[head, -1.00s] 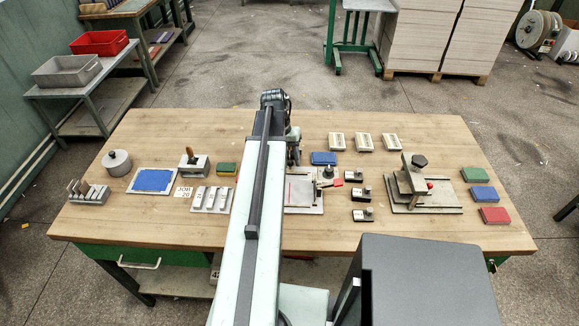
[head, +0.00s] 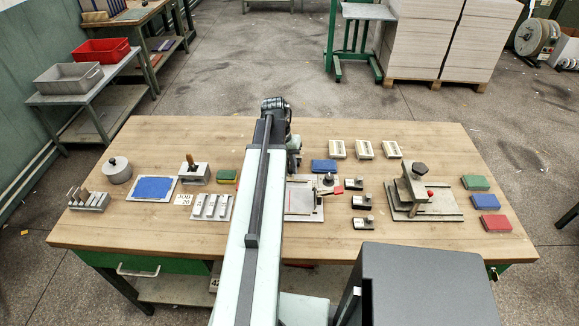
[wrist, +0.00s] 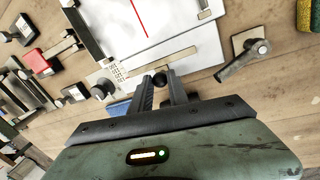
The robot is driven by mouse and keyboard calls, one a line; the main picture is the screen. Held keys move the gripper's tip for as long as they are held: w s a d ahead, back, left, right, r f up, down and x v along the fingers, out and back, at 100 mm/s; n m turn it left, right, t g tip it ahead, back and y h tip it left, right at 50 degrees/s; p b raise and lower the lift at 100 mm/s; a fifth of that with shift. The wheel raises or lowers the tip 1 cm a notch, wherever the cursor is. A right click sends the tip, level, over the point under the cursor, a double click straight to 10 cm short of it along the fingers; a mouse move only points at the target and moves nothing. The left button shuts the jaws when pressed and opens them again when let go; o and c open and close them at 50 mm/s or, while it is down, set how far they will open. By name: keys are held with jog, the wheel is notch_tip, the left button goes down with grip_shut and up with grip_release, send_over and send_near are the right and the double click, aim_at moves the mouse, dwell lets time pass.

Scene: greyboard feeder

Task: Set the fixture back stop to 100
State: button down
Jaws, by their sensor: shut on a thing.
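The fixture is a pale plate (head: 301,206) just right of my arm in the head view. In the wrist view its white board (wrist: 105,22) carries a red line, and a metal bar (wrist: 172,56), seemingly the back stop, crosses its near edge. A small numbered plate (wrist: 113,70) and a black knob (wrist: 103,89) sit at the bar's left end; the numbers are too small to read. My gripper (wrist: 163,86) is shut on a dark round knob (wrist: 160,78) beside the bar. My arm hides the gripper in the head view.
A larger press-like fixture (head: 414,190) is further right. A lever on a plate (wrist: 245,55) is right of my gripper in the wrist view. The front table strip is fairly clear.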

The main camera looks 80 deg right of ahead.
dwell(0.9)
jog(key=a, duration=0.3)
jog(key=shift+s+a, duration=0.2)
jog(key=shift+a, duration=0.05)
jog(key=c, duration=1.3)
grip_release()
jog(key=shift+o, duration=0.2)
notch_tip(320, 180, up, 8)
jog(key=w+p, duration=0.1)
jog(key=p, duration=0.6)
jog(key=shift+w+f+p, duration=0.15)
jog(key=shift+w+p, duration=0.1)
jog(key=shift+p, duration=0.1)
